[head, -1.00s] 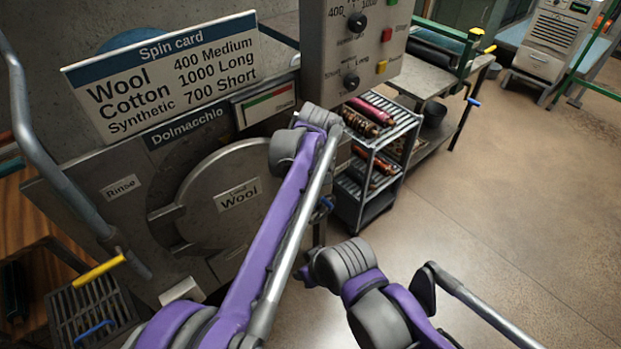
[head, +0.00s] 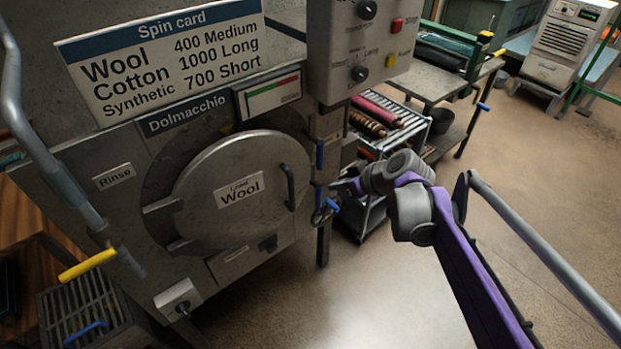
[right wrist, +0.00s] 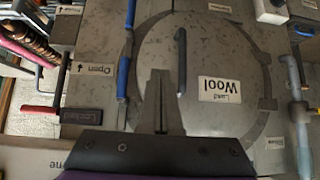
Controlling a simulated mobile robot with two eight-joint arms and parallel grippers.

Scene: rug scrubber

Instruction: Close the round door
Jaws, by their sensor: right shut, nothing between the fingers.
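The round metal door (head: 225,207) with a "Load Wool" label sits on the front of the machine, hinged on its left, with a dark bar handle (head: 289,187) near its right edge. A dark ring shows behind its upper left; I cannot tell if it is fully flush. My right gripper (head: 338,189) is shut and empty, just right of the door. In the right wrist view its fingers (right wrist: 160,98) point at the door (right wrist: 205,50), beside the handle (right wrist: 181,60). A blue latch lever (right wrist: 123,76) stands by the door's edge. My left gripper is out of view.
A control box (head: 355,50) overhangs the door's upper right. A rack of rollers (head: 390,110) stands behind my right wrist. A yellow-handled lever (head: 88,263) and a grate (head: 85,310) are at lower left. The floor (head: 330,310) below the door is clear.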

